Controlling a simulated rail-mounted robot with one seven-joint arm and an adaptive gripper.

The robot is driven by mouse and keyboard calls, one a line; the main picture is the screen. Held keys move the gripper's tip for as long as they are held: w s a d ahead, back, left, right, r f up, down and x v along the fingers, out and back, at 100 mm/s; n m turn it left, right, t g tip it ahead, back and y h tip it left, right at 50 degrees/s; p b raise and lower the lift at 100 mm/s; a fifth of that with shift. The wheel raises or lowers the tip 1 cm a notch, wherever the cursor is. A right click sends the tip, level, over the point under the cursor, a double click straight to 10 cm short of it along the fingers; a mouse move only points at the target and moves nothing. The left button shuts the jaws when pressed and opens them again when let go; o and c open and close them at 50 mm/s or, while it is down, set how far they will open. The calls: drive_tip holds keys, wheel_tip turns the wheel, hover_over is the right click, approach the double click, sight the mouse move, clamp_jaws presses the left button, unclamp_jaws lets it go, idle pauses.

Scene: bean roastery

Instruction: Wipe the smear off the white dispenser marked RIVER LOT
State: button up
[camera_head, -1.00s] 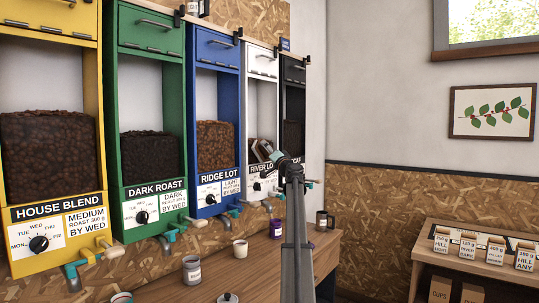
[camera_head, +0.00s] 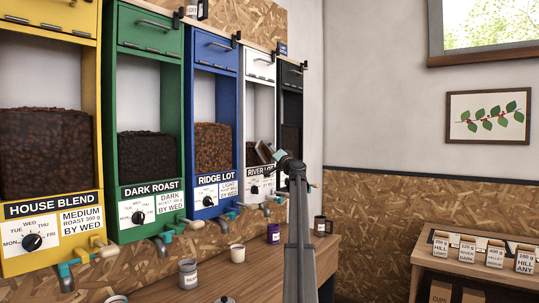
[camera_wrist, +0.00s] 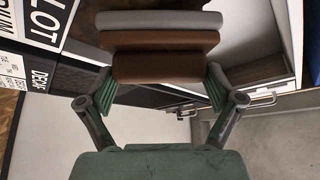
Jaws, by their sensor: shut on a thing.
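The white dispenser (camera_head: 259,66) marked RIVER LOT stands between the blue and black dispensers in the head view. Its lower label is partly covered by my arm. My gripper (camera_wrist: 161,82) is shut on a block with a brown layer and a grey layer (camera_wrist: 163,43). In the head view the block (camera_head: 264,153) is tilted in front of the white dispenser, just above its label. I cannot tell whether it touches the dispenser. The wrist view shows the LOT lettering beside the block. I cannot make out the smear in either view.
The blue dispenser (camera_head: 214,55) is close on the left, and the black dispenser (camera_head: 290,75) on the right. Taps stick out below the labels. A shelf (camera_head: 430,262) stands at right.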

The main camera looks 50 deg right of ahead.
drive_tip(key=shift+d+b, duration=0.35)
drive_tip(key=shift+d, duration=0.45)
drive_tip(key=shift+d+r+p, duration=0.15)
drive_tip(key=shift+r+p, duration=0.1)
drive_tip(key=shift+p, duration=0.35)
drive_tip(key=d+p, duration=0.1)
drive_tip(key=p, duration=0.2)
drive_tip(key=shift+d+f, duration=0.15)
drive_tip(key=shift+d, duration=0.1)
drive_tip(key=d+p, duration=0.3)
drive_tip(key=p, duration=0.6)
drive_tip(key=shift+w+d, duration=0.2)
drive_tip(key=shift+d, duration=0.1)
drive_tip(key=shift+s, duration=0.1)
